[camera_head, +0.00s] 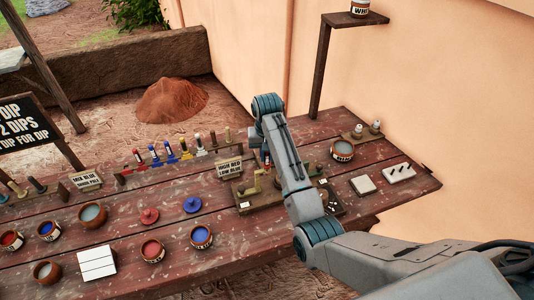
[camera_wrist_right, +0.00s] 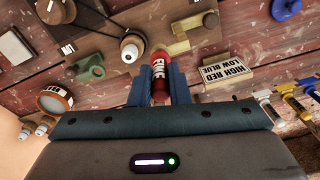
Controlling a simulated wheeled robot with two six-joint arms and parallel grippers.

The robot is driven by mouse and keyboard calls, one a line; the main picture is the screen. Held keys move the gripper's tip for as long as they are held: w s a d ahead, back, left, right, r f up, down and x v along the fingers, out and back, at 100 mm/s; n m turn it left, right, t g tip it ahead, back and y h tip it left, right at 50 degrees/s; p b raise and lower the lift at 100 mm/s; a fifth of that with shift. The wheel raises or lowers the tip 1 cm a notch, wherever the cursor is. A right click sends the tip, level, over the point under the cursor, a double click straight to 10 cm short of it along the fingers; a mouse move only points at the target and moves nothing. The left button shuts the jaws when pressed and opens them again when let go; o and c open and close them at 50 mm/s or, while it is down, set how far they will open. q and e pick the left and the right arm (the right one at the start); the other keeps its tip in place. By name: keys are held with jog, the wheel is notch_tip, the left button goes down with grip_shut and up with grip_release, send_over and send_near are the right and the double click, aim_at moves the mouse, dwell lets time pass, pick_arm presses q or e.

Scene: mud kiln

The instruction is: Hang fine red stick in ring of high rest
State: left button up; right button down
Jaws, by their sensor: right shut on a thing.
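My right gripper (camera_wrist_right: 160,80) is shut on the fine red stick (camera_wrist_right: 160,72), a red piece marked FINE with a pale tip. The stick points away from the wrist between two blue fingers. In the head view my right forearm hides most of the gripper and the stick. A wooden rest with brass-coloured arms (camera_wrist_right: 180,47) lies just beyond the stick tip in the wrist view; its base also shows left of my forearm (camera_head: 240,188). I cannot tell its ring clearly. The stick looks apart from it. My left gripper is out of view.
A sign reading HIGH RED LOW BLUE (camera_head: 229,167) stands beside the rest. A row of coloured sticks (camera_head: 170,152) stands behind it. Several pots, a white tile (camera_head: 97,263) and red and blue lids cover the table's left. A labelled cup (camera_head: 342,151) stands right of my forearm.

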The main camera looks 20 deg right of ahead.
jog(key=shift+f, duration=0.65)
dwell(0.3)
jog(key=c, duration=0.8)
grip_release()
